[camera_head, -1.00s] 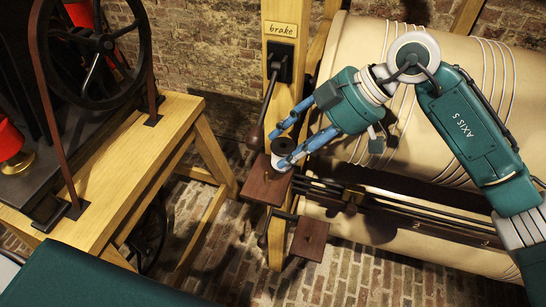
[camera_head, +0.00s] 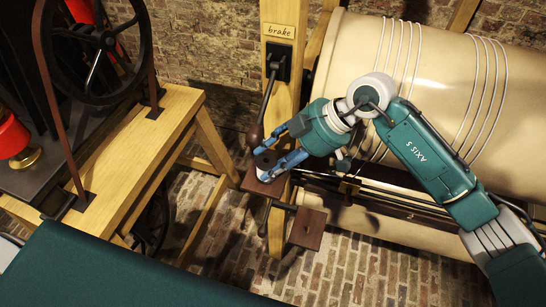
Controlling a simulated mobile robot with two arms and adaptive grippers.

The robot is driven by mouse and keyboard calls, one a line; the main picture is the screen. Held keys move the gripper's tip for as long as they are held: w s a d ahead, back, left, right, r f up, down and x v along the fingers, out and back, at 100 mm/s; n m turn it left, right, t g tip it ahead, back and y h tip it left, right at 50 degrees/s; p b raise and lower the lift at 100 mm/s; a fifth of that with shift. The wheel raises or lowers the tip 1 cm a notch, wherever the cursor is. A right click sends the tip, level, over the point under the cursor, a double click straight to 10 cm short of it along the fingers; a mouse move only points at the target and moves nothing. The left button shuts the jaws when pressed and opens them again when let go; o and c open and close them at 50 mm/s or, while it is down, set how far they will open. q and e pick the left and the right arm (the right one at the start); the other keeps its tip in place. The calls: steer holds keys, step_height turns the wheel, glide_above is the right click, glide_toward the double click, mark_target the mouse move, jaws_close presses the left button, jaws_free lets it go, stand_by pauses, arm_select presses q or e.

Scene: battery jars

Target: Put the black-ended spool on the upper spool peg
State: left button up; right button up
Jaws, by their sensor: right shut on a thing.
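The black-ended spool (camera_head: 266,163), with a black top and a pale body, is between the blue fingers of my right gripper (camera_head: 271,156). The fingers are shut on it. The spool stands roughly upright over the upper dark brown plate (camera_head: 253,184), which is on the wooden post. The upper spool peg is hidden by the spool and fingers. I cannot tell whether the spool touches the plate or is around the peg. My left gripper is not in view.
A lower brown plate (camera_head: 308,229) sits to the right below. The brake lever (camera_head: 265,112) hangs just above the gripper on the post (camera_head: 296,75). The large cream drum (camera_head: 425,75) is behind my right arm. A wooden bench (camera_head: 140,150) with a wheel stands left.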

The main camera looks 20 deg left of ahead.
steer(key=o, duration=1)
steer(key=b+v, duration=0.2)
steer(key=v, duration=1)
steer(key=shift+b, duration=0.3)
steer(key=shift+s, duration=0.15)
